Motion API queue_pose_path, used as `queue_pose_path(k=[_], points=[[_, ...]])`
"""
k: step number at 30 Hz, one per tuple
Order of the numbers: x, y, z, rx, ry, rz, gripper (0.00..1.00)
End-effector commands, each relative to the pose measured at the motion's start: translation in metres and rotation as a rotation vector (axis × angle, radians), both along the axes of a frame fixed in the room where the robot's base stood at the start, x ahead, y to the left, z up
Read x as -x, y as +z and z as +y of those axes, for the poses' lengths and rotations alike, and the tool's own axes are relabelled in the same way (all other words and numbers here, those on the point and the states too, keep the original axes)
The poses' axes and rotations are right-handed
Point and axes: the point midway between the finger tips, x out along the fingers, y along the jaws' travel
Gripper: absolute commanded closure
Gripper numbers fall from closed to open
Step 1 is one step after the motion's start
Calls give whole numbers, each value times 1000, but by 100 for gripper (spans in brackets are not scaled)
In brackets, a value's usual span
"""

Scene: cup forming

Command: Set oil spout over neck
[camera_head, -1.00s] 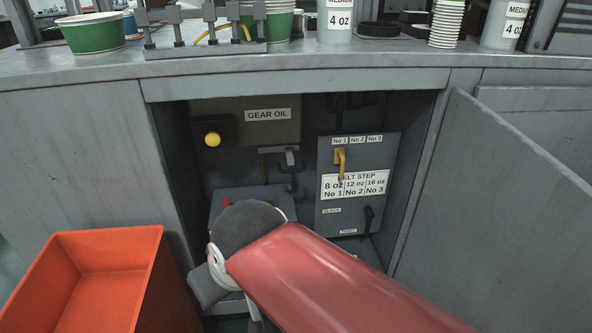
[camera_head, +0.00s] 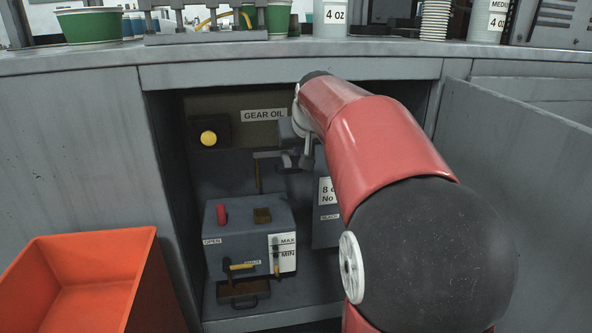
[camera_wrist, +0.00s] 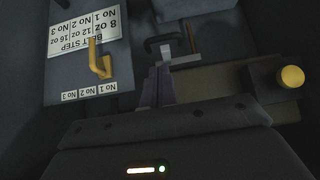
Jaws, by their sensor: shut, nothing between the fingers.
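The oil spout (camera_head: 268,155) looks like a grey bar under the GEAR OIL tank, with a thin brownish rod hanging at its left end. Below it stands a grey gearbox (camera_head: 222,255) with a red knob (camera_head: 221,214) and a brown square piece (camera_head: 262,215) on top, which may be the neck. The rod hangs above the gearbox top, near the brown piece. My gripper (camera_wrist: 157,85) is shut and empty in the wrist view, beside a pale grey piece (camera_wrist: 180,58) and a dark handle (camera_wrist: 163,43). In the head view its fingers are mostly hidden by my arm; touching cannot be told.
The GEAR OIL tank (camera_head: 262,132) has a yellow knob (camera_head: 208,138). The belt-step panel (camera_head: 327,215), partly behind my arm, has a yellow lever (camera_wrist: 98,60). An open door (camera_head: 520,190) stands right, an orange bin (camera_head: 85,270) left. Cabinet walls enclose the space.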

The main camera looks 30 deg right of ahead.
Motion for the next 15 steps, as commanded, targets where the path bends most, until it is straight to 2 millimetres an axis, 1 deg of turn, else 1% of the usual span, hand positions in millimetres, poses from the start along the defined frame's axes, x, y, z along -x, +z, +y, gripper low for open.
queue_pose_path(k=[3,11,15], points=[[-3,0,-4,-1,-3,-6,100],[-3,0,-4,-1,-2,-4,100],[-8,-7,-5,-2,-2,-2,100]])
